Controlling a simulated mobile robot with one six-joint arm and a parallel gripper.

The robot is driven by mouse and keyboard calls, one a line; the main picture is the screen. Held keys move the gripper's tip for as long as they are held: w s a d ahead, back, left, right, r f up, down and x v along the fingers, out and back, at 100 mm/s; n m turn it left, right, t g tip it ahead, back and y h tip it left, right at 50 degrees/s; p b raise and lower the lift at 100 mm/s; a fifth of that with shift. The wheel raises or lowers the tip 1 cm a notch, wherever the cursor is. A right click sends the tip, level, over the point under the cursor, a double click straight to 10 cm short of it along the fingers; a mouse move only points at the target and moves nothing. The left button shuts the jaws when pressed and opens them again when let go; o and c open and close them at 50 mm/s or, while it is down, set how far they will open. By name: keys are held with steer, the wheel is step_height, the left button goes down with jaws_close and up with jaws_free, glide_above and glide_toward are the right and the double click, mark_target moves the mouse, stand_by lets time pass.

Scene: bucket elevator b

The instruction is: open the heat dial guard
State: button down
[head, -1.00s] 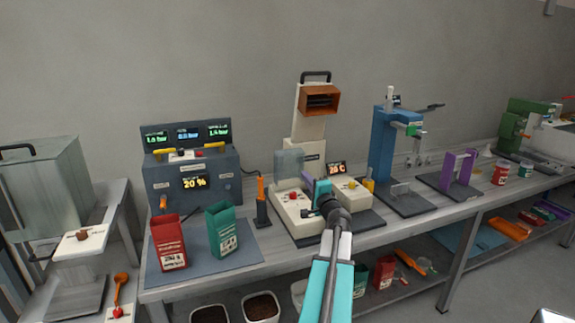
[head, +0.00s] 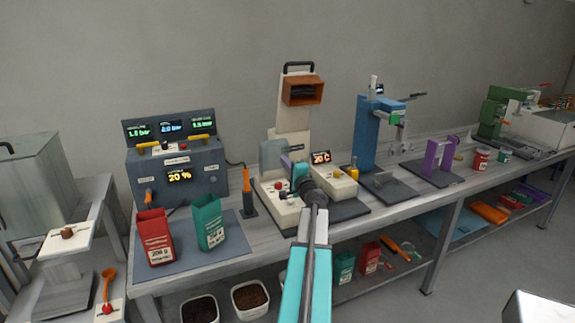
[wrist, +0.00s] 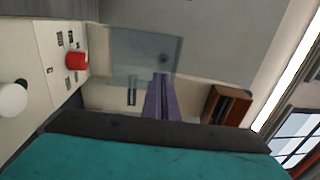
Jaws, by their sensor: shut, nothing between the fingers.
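The heat unit is a cream machine with a red knob (head: 279,190) on its left box and a small display (head: 320,157) on its right box. A clear panel (head: 270,154), which looks like the dial guard, stands upright behind the left box. It also shows in the wrist view (wrist: 130,55). My gripper (head: 286,163) is shut and empty. Its purple fingertips (wrist: 161,78) overlap the panel's lower edge in the wrist view; I cannot tell whether they touch it. The red knob is left of the fingers there (wrist: 76,61). A white knob (wrist: 12,98) sits further left.
A brown-orange hopper (head: 302,91) tops the column behind. A grey console (head: 178,175) and red and green bags (head: 154,238) stand left. A blue press (head: 372,130) and purple bracket (head: 440,157) stand right. An orange-handled tool (head: 247,190) stands close left of the unit.

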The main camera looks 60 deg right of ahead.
mark_target(276, 151)
steer(key=shift+p+x, duration=1.6)
steer(key=shift+x, duration=2.95)
steer(key=shift+w, duration=0.15)
